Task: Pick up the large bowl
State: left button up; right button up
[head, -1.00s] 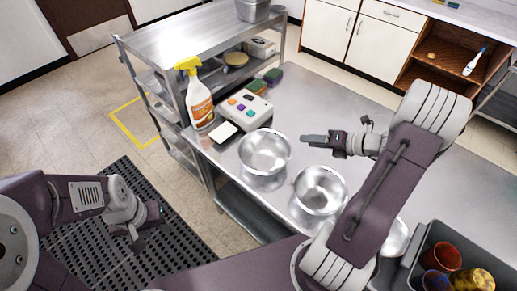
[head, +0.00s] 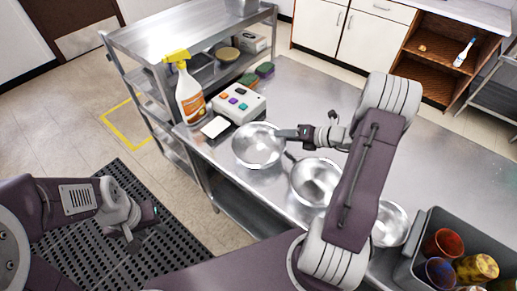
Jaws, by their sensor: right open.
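Three shiny metal bowls stand in a row on the steel counter (head: 330,110). The left bowl (head: 252,150) looks the largest, the middle bowl (head: 315,188) stands close to it, and the right bowl (head: 390,228) is partly hidden behind my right arm. My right gripper (head: 284,134) is open, with its fingertips at the right rim of the left bowl; I cannot tell whether they touch it. My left gripper (head: 143,226) hangs over the black floor mat, away from the counter, and its jaws are not clear.
A grey bin (head: 408,262) with several cups is at the front right. The counter's far right is clear.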

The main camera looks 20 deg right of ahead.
jog(key=shift+w+a+f, duration=0.3)
jog(key=shift+w, duration=0.15)
grip_shut()
dwell(1.1)
